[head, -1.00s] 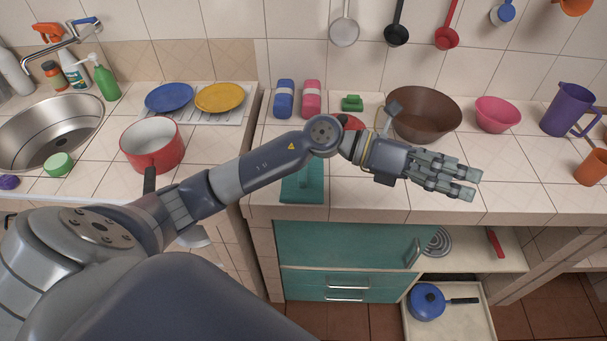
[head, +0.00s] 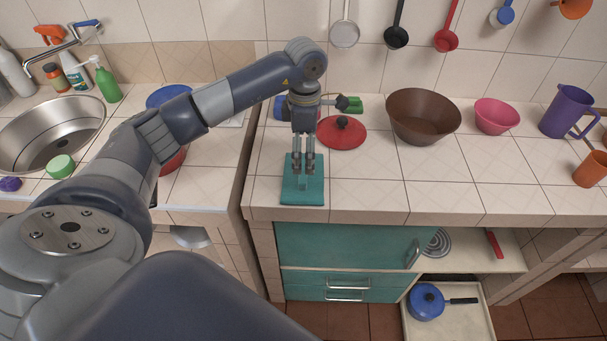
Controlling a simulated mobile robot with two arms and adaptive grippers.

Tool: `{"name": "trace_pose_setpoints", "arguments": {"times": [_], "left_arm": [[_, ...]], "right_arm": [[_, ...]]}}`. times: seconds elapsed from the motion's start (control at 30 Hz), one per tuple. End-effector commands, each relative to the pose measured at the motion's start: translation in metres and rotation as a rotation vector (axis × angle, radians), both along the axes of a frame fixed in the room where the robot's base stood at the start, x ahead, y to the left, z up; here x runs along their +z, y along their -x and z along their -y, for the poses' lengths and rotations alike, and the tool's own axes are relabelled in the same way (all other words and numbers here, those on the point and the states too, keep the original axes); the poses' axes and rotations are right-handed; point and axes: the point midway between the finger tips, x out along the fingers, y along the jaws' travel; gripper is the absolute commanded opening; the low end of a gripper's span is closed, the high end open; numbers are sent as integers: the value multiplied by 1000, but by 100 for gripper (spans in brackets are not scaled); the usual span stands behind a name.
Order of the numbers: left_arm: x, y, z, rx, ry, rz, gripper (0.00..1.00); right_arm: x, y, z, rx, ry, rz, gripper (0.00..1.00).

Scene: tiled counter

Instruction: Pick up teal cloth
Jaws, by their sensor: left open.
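The teal cloth (head: 303,194) lies on the tiled counter near its front edge, left of the middle of the head view. A raised fold or ridge shows at its middle. My left gripper (head: 303,176) points down over the cloth with its fingers apart, one on each side of the ridge. I cannot tell whether the fingertips touch the cloth. My fingers hide part of the cloth's far half. My right gripper is not in view.
A red lid (head: 341,135) lies just right of my gripper. A brown bowl (head: 423,118) and a pink bowl (head: 497,116) stand further right. A gap separates this counter from the sink (head: 50,130) counter. The counter right of the cloth is clear.

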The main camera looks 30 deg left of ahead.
Motion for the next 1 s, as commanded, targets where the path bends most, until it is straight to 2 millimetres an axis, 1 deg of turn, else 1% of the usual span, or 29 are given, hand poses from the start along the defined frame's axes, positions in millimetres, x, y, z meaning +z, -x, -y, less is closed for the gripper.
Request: {"name": "trace_pose_setpoints", "arguments": {"times": [0.03, 0.17, 0.27, 0.4, 0.53, 0.63, 0.8, 0.83, 0.87, 0.9, 0.97, 1.0], "left_arm": [[-5, 1, 0, 0, 0, -2, 100], [-14, 1, 0, 0, 2, -1, 100], [-22, 1, -1, 1, 2, -3, 100], [-43, 3, -2, 1, 3, -4, 100], [-60, 2, -2, 0, 3, -1, 100], [-65, 1, -2, -1, 3, 2, 100], [-66, 1, -2, -1, 2, 2, 100], [-66, 1, -2, -1, 3, 2, 98], [-66, 1, -2, -1, 3, 2, 91], [-66, 1, -2, -1, 3, 2, 82], [-66, 1, -2, -1, 3, 2, 68], [-66, 1, -2, -1, 3, 2, 63]], "right_arm": [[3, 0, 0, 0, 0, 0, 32], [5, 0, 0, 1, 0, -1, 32], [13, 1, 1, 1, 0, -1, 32], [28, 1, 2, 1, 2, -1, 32], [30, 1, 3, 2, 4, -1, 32], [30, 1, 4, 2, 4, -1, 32], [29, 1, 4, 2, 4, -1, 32], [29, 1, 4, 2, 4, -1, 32], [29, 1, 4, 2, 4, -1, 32], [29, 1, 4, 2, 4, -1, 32], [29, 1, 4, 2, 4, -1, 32], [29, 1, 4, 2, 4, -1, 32]]}}
